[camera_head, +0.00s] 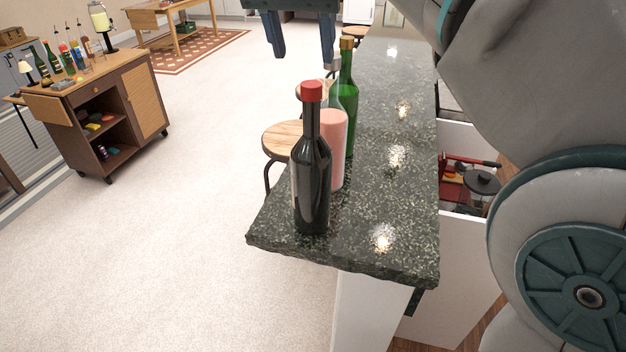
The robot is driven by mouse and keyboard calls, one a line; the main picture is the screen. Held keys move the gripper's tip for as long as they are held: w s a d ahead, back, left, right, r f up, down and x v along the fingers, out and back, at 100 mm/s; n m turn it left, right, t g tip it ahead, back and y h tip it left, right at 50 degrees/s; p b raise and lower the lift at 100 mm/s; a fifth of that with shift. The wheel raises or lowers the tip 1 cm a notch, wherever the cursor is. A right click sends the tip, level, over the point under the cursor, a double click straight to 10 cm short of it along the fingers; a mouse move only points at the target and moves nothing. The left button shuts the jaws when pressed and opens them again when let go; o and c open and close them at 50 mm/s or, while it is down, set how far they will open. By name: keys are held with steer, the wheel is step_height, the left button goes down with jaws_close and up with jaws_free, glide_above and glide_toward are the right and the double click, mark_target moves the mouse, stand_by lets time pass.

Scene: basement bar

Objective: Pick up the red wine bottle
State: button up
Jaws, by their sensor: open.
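A dark wine bottle with a red cap (312,185) stands upright near the front left end of the granite counter. Just behind it is a pink cylindrical object (334,150), partly hidden by the dark bottle. A green bottle with a gold top (348,100) stands behind that, with a clear bottle neck (334,90) beside it. My gripper (304,58) shows at the top of the picture, above and beyond the bottles. Its two fingers point down, apart, with nothing between them. Its upper part is cut off by the frame.
The counter (390,205) is bare right of the bottles. A wooden stool (284,140) stands left of it. An open drawer (468,180) holding items is at right. A bar cart (100,110) with several bottles stands far left. The floor between is clear.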

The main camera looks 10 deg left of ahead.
mark_target(313, 101)
steer(key=x, duration=1)
steer(key=shift+s+d+f, duration=0.2)
steer(key=shift+s+f, duration=0.05)
steer(key=shift+w+f, duration=0.2)
steer(key=shift+f, duration=0.15)
jaws_close()
steer(key=shift+r, duration=0.15)
stand_by(0.7)
